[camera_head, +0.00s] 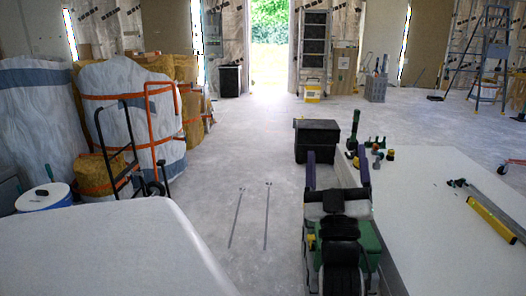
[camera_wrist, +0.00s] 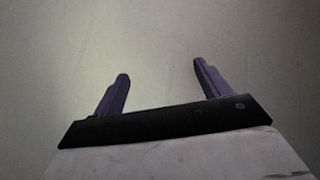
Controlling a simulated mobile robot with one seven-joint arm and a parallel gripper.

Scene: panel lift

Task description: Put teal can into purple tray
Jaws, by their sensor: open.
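I cannot make out a teal can or a purple tray in either view. My gripper (camera_head: 337,165) is at the lower right of the head view, with two dark purple fingers pointing away from me. The fingers are spread apart with nothing between them. In the wrist view my gripper (camera_wrist: 160,72) also shows open and empty, above a plain, dim grey surface. A black box (camera_head: 317,140) shows just beyond the fingertips in the head view; I cannot tell its distance from them.
A white rounded surface (camera_head: 110,255) is at lower left. Wrapped bundles and a hand truck (camera_head: 130,150) stand left. The central floor (camera_head: 245,150) is clear.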

